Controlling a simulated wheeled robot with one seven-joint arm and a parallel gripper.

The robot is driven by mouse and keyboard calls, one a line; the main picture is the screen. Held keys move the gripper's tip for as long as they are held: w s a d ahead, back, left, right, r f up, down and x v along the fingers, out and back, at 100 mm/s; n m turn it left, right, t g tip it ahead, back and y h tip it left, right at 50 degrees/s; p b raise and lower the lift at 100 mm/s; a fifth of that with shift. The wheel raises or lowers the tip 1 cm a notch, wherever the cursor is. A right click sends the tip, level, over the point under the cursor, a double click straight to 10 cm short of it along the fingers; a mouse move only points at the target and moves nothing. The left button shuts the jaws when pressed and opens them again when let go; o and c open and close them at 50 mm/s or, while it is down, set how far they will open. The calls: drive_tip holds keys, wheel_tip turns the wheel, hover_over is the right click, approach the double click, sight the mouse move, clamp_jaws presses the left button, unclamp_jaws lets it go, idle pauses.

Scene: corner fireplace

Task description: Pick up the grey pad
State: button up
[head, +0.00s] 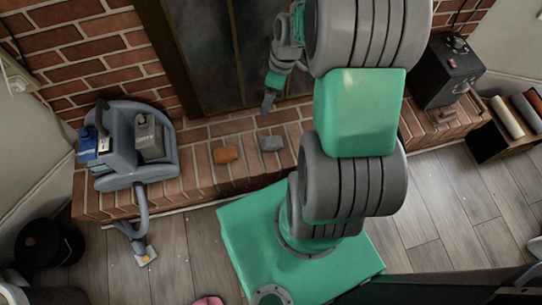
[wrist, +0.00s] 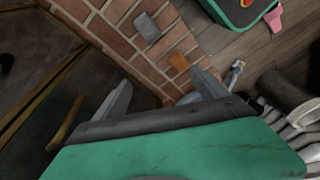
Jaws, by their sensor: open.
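My gripper (head: 268,103) is above the hearth by the fireplace front, behind the pad in the head view. In the wrist view my gripper (wrist: 164,84) has its two fingers spread wide with nothing between them. It is apart from the pad.
A blue-grey vacuum cleaner (head: 165,160) stands on the left of the hearth, its hose nozzle (head: 146,254) on the floor. A black box (head: 447,72) stands on the right. The dark fireplace front (head: 225,60) rises behind.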

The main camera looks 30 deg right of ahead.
sight(273, 141)
drive_tip(key=d+f+n+b, duration=0.1)
drive_tip(key=f+b, duration=0.2)
drive_tip(key=f, duration=0.5)
drive_tip(key=d+f+n+y+b, duration=0.1)
drive_tip(key=d+f+n+b, duration=0.1)
drive_tip(key=f, duration=0.6)
drive_tip(key=d+f+n+b, duration=0.1)
drive_tip(key=f+b, duration=0.2)
drive_tip(key=f, duration=0.6)
drive_tip(key=shift+s+d+n+y+b, duration=0.25)
drive_tip(key=shift+n+y+b, duration=0.05)
drive_tip(key=shift+y+b, duration=0.1)
drive_tip(key=b+x, duration=0.4)
drive_tip(key=x, duration=0.3)
drive_tip(key=shift+w+a+f, duration=0.2)
drive_tip(key=shift+a+f, duration=0.05)
drive_tip(key=shift+f, duration=0.05)
drive_tip(key=shift+r, duration=0.1)
drive_tip(key=shift+c, duration=0.4)
drive_tip(key=c, duration=1.4)
